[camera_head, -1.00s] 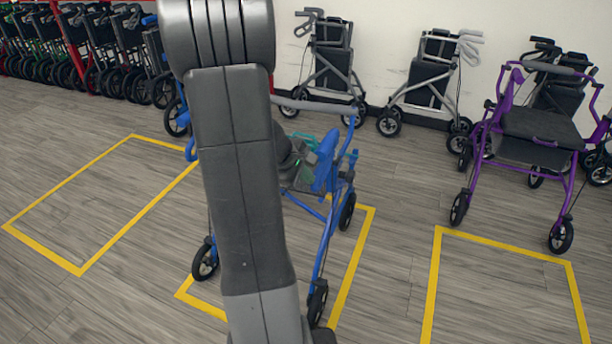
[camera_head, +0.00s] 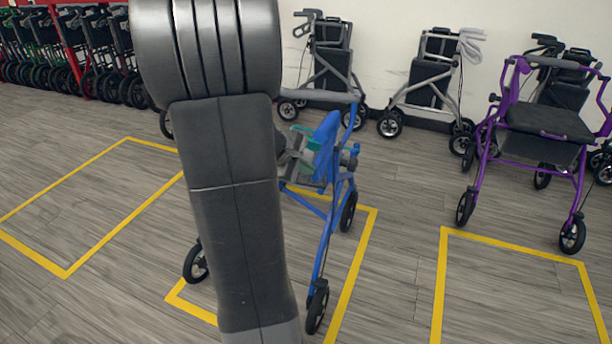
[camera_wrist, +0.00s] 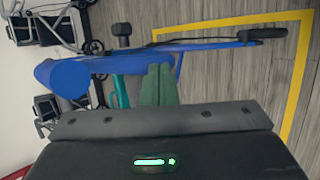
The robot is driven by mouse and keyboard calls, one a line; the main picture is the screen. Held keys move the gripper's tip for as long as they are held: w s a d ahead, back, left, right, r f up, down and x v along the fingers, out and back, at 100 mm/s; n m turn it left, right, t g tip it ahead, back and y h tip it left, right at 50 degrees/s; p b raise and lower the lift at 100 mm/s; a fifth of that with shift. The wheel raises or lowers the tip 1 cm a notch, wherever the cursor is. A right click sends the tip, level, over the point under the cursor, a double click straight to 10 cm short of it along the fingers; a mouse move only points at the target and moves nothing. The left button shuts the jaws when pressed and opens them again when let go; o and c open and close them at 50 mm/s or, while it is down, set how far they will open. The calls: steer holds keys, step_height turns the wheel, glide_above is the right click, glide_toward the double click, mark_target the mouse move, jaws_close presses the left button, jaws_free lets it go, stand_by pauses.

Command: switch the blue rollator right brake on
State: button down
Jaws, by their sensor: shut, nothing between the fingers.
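The blue rollator (camera_head: 322,240) stands in the middle of the head view, over a yellow floor outline, partly hidden behind my arm. In the head view my gripper is mostly hidden behind my arm.
A purple rollator (camera_head: 548,122) stands at the right. Grey folded rollators (camera_head: 330,70) line the wall, and a dark row (camera_head: 75,60) stands at the back left. The yellow outline at the left (camera_head: 66,272) is empty. The floor at the front right is clear.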

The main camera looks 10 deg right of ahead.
steer(key=f+b, duration=0.1)
steer(key=b, duration=0.1)
steer(key=f+b, duration=0.2)
steer(key=w+f+b, duration=0.1)
steer(key=f+b, duration=0.1)
steer(key=shift+d+b, duration=0.35)
steer(key=shift+f, duration=0.1)
